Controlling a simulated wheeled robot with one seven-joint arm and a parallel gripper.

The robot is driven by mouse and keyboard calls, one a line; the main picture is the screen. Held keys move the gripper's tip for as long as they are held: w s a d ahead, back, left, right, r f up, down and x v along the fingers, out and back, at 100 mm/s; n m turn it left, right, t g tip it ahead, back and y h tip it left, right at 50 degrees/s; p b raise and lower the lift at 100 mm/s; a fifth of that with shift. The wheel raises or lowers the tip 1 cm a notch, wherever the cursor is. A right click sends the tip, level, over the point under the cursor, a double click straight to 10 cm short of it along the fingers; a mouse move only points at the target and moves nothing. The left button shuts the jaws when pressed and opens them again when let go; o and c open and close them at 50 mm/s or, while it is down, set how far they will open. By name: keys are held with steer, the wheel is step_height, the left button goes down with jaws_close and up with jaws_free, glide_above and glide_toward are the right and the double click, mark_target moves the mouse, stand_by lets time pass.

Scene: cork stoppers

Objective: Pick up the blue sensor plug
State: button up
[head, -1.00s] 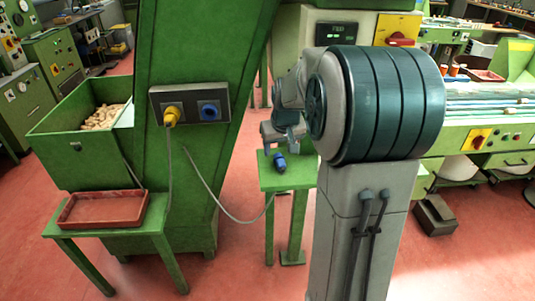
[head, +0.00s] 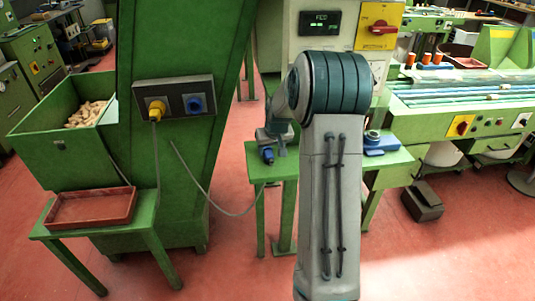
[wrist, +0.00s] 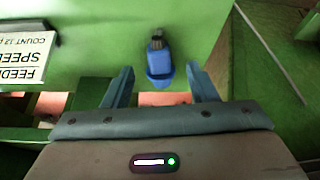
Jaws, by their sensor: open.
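The blue sensor plug (head: 267,155) lies on a small green table (head: 285,169) in the head view. In the wrist view the plug (wrist: 159,63) lies on a green surface, its dark end pointing away from me. My gripper (wrist: 160,85) is open and empty. Its two fingers stand apart to the left and right of the plug's near end, without visible contact. In the head view my gripper (head: 273,138) is just above and behind the plug, partly hidden by my arm.
A grey panel (head: 175,88) on the green column holds a yellow plug (head: 156,110) and a blue socket (head: 195,104). A grey cable (head: 205,190) hangs toward the small table. A blue device (head: 380,143) sits right of my arm. A red tray (head: 91,207) stands at left.

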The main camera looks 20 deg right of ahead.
mark_target(269, 154)
steer(key=x, duration=0.4)
steer(key=shift+w+d+f, duration=0.1)
steer(key=shift+w+f, duration=0.05)
steer(key=shift+f, duration=0.2)
steer(key=shift+c, duration=0.3)
steer(key=c, duration=1)
steer(key=shift+c, duration=0.2)
steer(key=shift+r, duration=0.1)
